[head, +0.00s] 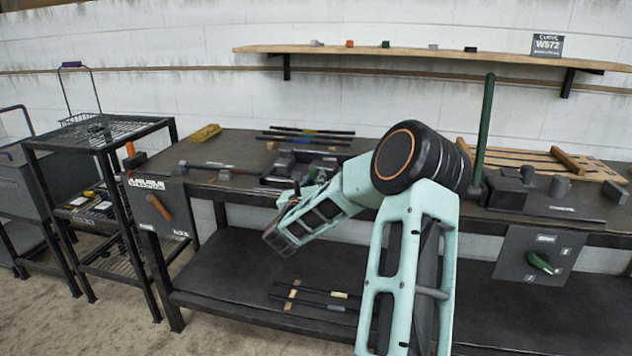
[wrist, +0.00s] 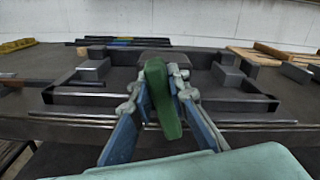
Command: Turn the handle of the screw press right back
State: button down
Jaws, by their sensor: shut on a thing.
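In the wrist view my gripper (wrist: 158,88) has its grey-tipped blue fingers closed on a green handle (wrist: 163,110), one finger on each side. The handle stands up in the middle of the view, with its lower end towards the camera. Behind it on the bench is a dark low fixture (wrist: 92,98) with blocks and a rail along its front; I cannot tell how the handle joins it. In the head view my arm reaches left to the bench's front edge. The handle and fingertips are not clear there, and part of the fixture (head: 300,165) shows behind the arm.
On the bench (head: 232,150) are coloured rods, a yellow item (head: 205,133) and wooden slats (head: 520,160). Front panels carry an orange lever (head: 160,207) and a green lever (head: 540,263). A green post (head: 484,125) stands right of my arm. A wire cart (head: 95,135) is at left.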

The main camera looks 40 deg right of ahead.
jog(key=n+b, duration=0.2)
jog(key=n, duration=0.1)
jog(key=n+b, duration=0.1)
jog(key=shift+w+a+f, duration=0.25)
jog(key=shift+a+f, duration=0.05)
jog(key=shift+f, duration=0.1)
jog(key=f+n+b, duration=0.1)
jog(key=n+b, duration=0.1)
jog(key=n, duration=0.6)
jog(key=f+n+b, duration=0.1)
jog(key=n+b, duration=0.1)
jog(key=n, duration=0.6)
jog(key=f+n+b, duration=0.1)
jog(key=n+b, duration=0.1)
jog(key=n, duration=0.6)
jog(key=shift+s+d+f, duration=0.15)
jog(key=shift+s+d, duration=0.1)
jog(key=shift+s+d+f+n+p, duration=0.1)
jog(key=shift+n+p, duration=0.05)
jog(key=shift+n, duration=0.45)
jog(key=shift+s+d+r+n+p, duration=0.1)
jog(key=shift+n+p, duration=0.1)
jog(key=shift+n, duration=0.4)
jog(key=shift+s+f+n+p, duration=0.1)
jog(key=shift+n+p, duration=0.05)
jog(key=shift+n, duration=0.45)
